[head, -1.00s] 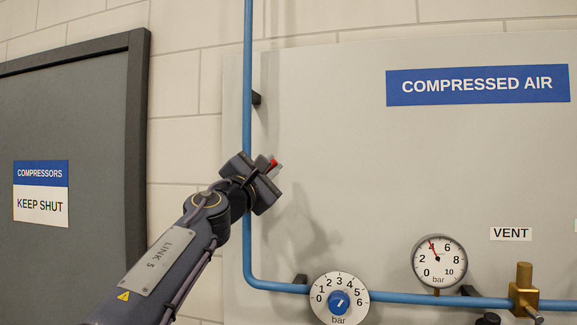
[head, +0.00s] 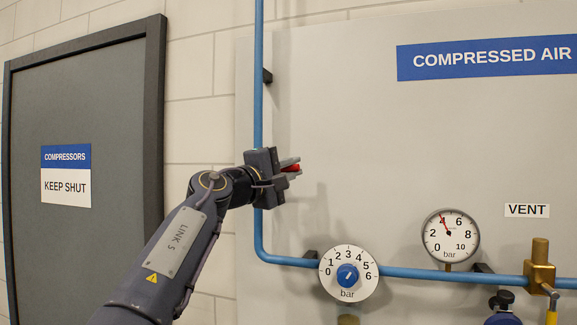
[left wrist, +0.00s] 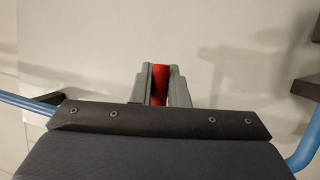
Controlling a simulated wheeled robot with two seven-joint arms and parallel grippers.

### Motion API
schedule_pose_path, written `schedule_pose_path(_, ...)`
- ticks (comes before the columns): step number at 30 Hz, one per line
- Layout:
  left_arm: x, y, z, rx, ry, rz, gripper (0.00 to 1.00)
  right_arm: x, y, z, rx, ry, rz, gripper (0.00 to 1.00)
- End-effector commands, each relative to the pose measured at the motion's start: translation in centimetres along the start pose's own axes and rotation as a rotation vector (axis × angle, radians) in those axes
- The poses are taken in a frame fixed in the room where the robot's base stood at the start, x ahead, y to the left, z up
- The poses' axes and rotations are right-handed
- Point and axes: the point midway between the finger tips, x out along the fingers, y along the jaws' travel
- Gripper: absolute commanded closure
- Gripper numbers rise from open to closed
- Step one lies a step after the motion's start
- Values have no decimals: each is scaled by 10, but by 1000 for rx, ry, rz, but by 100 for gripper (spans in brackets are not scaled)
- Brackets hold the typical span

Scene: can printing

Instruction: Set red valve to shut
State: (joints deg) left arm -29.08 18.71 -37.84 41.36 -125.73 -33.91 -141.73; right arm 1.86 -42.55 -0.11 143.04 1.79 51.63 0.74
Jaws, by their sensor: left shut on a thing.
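My left gripper (head: 291,167) is in front of the blue pipe's vertical run, its fingers pointing right. It is shut on a red part, the red valve's handle as far as I can tell (head: 291,169). Only a small piece of the red shows between the grey fingers. In the left wrist view the red part (left wrist: 159,86) stands upright between both fingers of the gripper (left wrist: 160,88). The rest of the valve is hidden, so I cannot tell its setting. My right gripper is not in view.
The blue pipe (head: 258,110) runs down and then right along the pale panel (head: 370,140). A bar dial with a blue knob (head: 347,274), a pressure gauge (head: 451,237) and a brass vent valve (head: 540,270) are at lower right. A grey door (head: 110,120) stands at left.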

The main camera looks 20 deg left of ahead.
Motion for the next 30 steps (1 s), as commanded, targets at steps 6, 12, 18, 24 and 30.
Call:
schedule_pose_path(6, -1, -10, 0, 70, -17, -32, 100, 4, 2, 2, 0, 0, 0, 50)
schedule_pose_path(12, -2, -12, 1, 97, -22, -43, 100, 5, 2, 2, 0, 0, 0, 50)
schedule_pose_path(18, -2, -13, 1, 101, -24, -46, 100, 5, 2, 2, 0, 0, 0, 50)
schedule_pose_path(24, -2, -14, 1, 101, -24, -48, 83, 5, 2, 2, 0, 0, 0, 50)
schedule_pose_path(30, -2, -13, 1, 100, -23, -45, 64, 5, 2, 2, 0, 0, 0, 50)
